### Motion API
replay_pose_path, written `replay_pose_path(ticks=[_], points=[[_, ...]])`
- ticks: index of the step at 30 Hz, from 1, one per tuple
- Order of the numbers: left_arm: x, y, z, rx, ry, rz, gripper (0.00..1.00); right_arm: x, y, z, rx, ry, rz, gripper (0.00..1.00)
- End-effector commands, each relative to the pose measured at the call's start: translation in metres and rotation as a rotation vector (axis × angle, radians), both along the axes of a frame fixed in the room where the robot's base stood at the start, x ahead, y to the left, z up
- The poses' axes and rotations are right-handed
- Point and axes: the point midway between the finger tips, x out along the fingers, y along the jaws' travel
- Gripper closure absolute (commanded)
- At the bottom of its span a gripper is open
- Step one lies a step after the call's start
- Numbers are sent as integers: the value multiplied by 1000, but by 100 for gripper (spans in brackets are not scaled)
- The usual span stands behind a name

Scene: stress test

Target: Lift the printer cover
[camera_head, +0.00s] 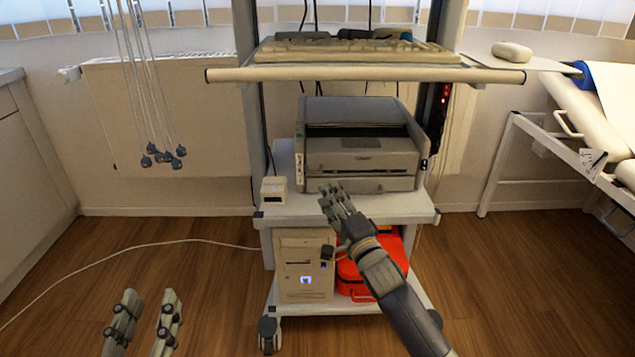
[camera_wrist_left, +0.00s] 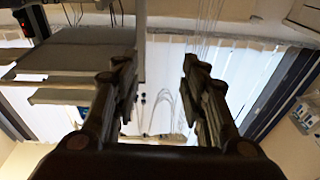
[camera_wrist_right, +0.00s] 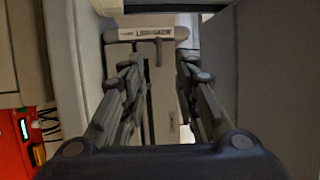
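The grey printer (camera_head: 362,150) stands on the cart's middle shelf in the head view. Its cover (camera_head: 352,110) is the grey top part at the back, with a dark band below it; how far it is raised I cannot tell. My right gripper (camera_head: 334,192) is in front of the printer's lower front, pointing at it, and overlaps it in the picture. Its fingers stand apart with nothing between them in the right wrist view (camera_wrist_right: 155,75). My left gripper (camera_head: 146,305) is low at the left, far from the printer, open and empty; its fingers are apart in the left wrist view (camera_wrist_left: 160,75).
A small white box (camera_head: 273,190) stands left of the printer. A keyboard shelf (camera_head: 370,74) hangs above it. A beige computer (camera_head: 305,268) and a red case (camera_head: 356,280) sit below. Cords hang at left; a bed (camera_head: 590,125) stands at right. The left floor is mostly free.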

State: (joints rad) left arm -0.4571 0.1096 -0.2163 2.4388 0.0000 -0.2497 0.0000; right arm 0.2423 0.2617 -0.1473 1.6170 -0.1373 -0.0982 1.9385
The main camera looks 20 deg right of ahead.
Motion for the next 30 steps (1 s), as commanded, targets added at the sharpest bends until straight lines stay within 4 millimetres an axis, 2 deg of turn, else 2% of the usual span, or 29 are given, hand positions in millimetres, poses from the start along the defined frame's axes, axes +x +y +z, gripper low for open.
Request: replay_pose_path(ticks=[9,18,24,30], points=[[-15,-4,52,-77,-282,-18,60,42,5,5,-2,-1,0,72],[-40,-2,91,-143,-513,-29,60,72,8,9,-1,0,0,72],[-51,-1,103,-166,-590,-33,60,81,9,11,-2,2,0,72],[-53,-1,106,-171,-606,-34,60,83,10,12,-2,1,0,72]])
